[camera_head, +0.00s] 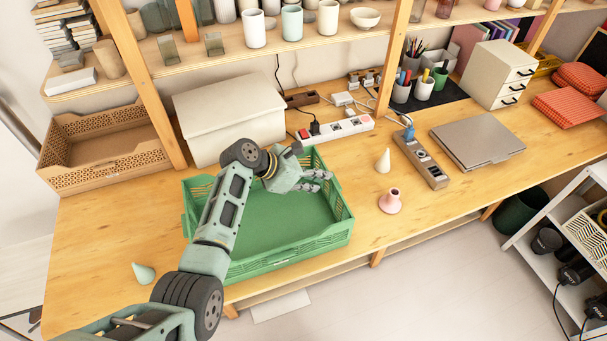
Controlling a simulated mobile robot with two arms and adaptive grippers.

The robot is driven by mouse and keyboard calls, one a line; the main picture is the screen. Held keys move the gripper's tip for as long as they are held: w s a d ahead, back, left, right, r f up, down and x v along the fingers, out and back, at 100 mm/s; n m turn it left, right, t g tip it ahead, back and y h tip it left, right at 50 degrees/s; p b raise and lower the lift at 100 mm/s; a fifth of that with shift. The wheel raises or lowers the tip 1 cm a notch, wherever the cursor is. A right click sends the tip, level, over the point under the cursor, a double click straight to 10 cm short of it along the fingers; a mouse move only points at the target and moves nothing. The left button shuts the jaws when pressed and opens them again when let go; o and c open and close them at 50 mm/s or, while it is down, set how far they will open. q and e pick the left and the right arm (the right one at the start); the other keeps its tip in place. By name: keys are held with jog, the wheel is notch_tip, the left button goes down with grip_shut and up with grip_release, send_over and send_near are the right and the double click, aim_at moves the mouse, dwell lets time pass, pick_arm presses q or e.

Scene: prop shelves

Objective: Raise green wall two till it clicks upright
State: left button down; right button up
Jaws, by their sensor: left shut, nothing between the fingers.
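A green crate (296,257) with slotted walls sits on the wooden bench near its front edge. Its front wall, left wall (189,212) and right wall (338,192) show raised around the flat floor. Part of the back wall is hidden behind my left arm. No number shows on any wall, so I cannot tell which is wall two. My left gripper (325,181) is shut and empty over the crate's back right part, its fingers pointing right near the right wall. I cannot tell whether they touch it. My right gripper is out of view.
A pale lidded box (228,112) stands close behind the crate, and a cardboard crate (103,150) is at the left.

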pick_arm(q)
jog(key=v, duration=1.1)
jog(key=shift+w+a, duration=0.2)
jog(key=shift+a, duration=0.1)
jog(key=shift+f, duration=0.1)
